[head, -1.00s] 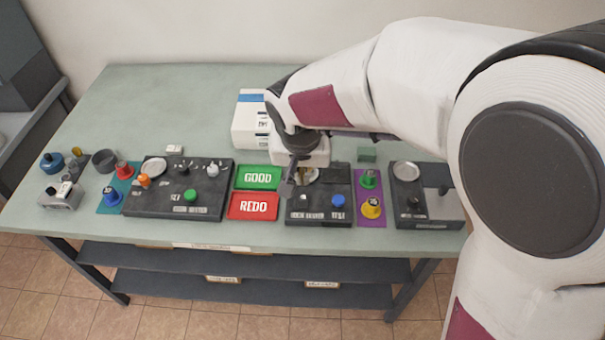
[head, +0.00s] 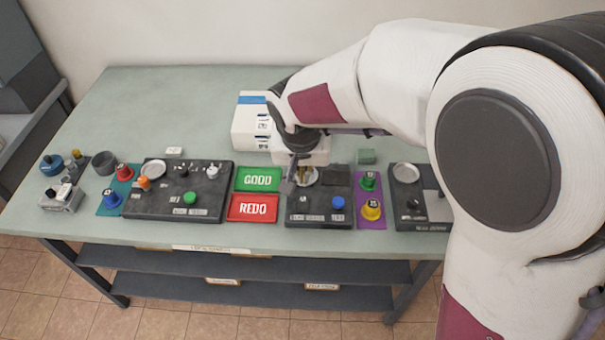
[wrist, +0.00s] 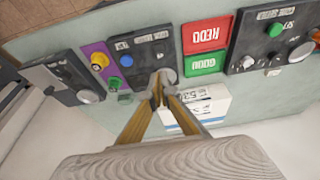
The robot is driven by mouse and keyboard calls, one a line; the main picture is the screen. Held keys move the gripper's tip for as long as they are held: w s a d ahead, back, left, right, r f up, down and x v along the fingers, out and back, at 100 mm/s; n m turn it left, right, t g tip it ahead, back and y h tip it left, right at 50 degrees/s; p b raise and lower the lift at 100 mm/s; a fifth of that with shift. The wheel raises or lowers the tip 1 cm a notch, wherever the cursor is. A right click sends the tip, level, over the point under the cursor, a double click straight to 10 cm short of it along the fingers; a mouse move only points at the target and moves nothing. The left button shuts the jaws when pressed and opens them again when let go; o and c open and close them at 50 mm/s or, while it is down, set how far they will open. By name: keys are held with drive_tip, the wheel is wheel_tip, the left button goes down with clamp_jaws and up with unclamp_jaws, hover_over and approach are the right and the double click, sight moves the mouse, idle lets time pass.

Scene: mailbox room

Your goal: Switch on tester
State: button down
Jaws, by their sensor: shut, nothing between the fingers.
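The middle dark panel (head: 322,205) stands at the front of the bench, with a blue button (head: 338,202), a small pale switch-like part (head: 303,199) and a round metal plate (head: 307,177). Its front label is too blurred to read, so I cannot tell whether it is the tester. My gripper (head: 289,187) is shut and empty, over the panel's back left part and hiding some of it. In the wrist view, the closed fingertips (wrist: 157,98) overlap the round plate of the panel (wrist: 144,48); contact cannot be told. The blue button (wrist: 126,60) is clear of them.
A larger dark panel (head: 165,210) with several knobs lies left, and another (head: 414,215) right, partly behind my arm. Green GOOD (head: 258,179) and red REDO (head: 252,208) trays adjoin the middle panel. A white box (head: 250,122) stands behind. The back left of the bench is clear.

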sight(303, 199)
drive_tip(key=x, duration=1.2)
drive_tip(key=shift+f, duration=0.2)
drive_tip(key=shift+w+f, duration=0.1)
drive_tip(key=shift+f, duration=0.05)
drive_tip(key=shift+w+f, duration=0.25)
drive_tip(key=shift+f, duration=0.1)
drive_tip(key=shift+r, duration=0.1)
drive_tip(key=shift+s, duration=0.85)
drive_tip(key=shift+r, duration=0.2)
